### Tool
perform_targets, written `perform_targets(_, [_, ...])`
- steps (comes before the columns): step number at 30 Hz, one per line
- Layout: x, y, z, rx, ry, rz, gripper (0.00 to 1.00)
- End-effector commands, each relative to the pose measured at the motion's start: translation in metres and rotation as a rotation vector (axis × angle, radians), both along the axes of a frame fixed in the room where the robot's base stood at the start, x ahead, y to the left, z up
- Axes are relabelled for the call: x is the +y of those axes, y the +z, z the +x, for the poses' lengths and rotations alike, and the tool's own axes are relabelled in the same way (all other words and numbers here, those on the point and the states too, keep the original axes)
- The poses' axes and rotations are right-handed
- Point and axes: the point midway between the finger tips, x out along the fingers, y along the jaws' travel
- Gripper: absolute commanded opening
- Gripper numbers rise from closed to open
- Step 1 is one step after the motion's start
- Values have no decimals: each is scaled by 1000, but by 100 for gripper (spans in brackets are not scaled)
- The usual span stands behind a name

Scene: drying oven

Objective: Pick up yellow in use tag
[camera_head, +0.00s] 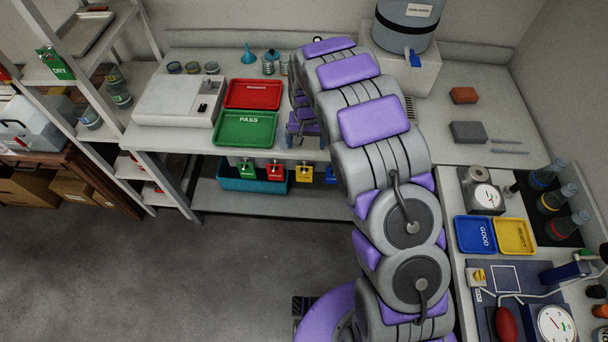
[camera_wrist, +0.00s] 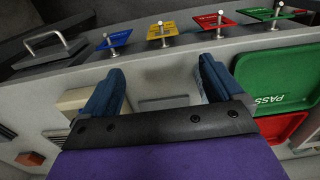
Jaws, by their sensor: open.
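The yellow tag (camera_head: 303,175) hangs from a peg on the front edge of the back bench, between a red tag (camera_head: 275,172) and a blue tag (camera_head: 330,175). In the wrist view the yellow tag (camera_wrist: 161,38) is at the top middle, beyond the fingers, with a metal peg in front of it. My gripper (camera_wrist: 158,80) is open, with two blue fingers and nothing between them. In the head view my gripper (camera_head: 303,130) is above the bench near its front edge, partly hidden by my arm. The tag's lettering is too small to read.
A green tag (camera_head: 245,168) hangs left of the red one. A green PASS tray (camera_head: 245,130) and a red tray (camera_head: 253,94) lie on the bench beside my gripper. A teal bin (camera_head: 237,183) stands on the shelf below the tags. The floor in front is clear.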

Motion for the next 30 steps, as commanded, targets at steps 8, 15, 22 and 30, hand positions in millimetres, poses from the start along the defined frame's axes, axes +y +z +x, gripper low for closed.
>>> perform_targets(8, [0,-57,-1,4,0,-1,94])
perform_targets(15, [0,-97,0,1,0,0,94])
perform_targets(22, [2,-110,-1,0,1,0,94])
perform_targets(30, [6,-149,-2,3,0,-1,94])
